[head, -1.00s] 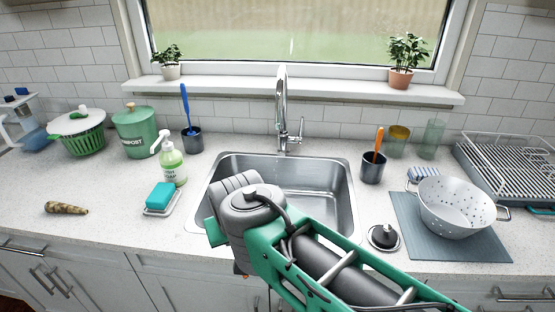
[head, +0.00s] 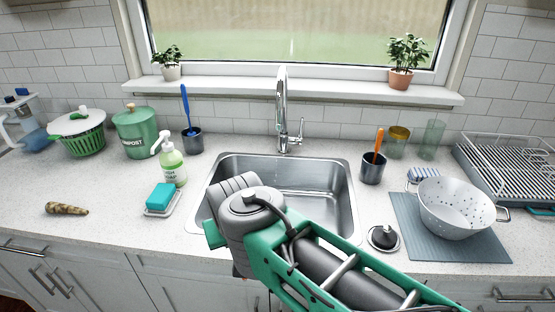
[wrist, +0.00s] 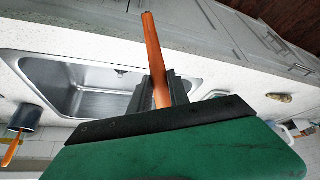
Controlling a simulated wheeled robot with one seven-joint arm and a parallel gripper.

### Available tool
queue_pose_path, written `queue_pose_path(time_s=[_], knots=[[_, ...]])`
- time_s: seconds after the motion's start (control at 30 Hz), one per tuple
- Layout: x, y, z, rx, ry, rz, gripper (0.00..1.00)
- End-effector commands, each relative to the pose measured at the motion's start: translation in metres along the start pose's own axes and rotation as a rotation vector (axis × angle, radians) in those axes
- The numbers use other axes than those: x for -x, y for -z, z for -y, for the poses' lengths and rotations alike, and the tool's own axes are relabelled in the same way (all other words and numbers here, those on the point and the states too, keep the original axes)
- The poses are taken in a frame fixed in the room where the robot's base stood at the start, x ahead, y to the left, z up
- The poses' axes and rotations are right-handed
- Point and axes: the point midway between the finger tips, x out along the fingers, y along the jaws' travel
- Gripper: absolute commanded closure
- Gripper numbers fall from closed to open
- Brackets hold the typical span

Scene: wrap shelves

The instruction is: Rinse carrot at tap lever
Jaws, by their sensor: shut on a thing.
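In the wrist view my gripper (wrist: 165,92) is shut on a long, slim orange carrot (wrist: 153,48), which sticks out past the fingertips. The carrot and gripper are beside the sink's (wrist: 40,68) long edge in that view. No water stream is visible.
A brown root (head: 66,208) lies on the left counter. A soap bottle (head: 172,165) and teal sponge (head: 159,196) stand left of the sink.

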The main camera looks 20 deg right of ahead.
Motion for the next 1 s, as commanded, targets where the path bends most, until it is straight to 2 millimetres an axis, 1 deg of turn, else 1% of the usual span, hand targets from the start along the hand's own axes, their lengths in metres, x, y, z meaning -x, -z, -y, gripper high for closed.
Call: queue_pose_path(time_s=[0.03, 0.43, 0.6, 1.0], knots=[[0.009, 0.001, 0.003, 0.003, 0.002, -0.002, 1.0], [0.05, -0.013, 0.02, 0.003, 0.003, -0.002, 1.0], [0.051, -0.016, 0.021, 0.0, 0.0, -0.001, 1.0], [0.051, -0.016, 0.021, -0.001, 0.0, -0.001, 1.0]])
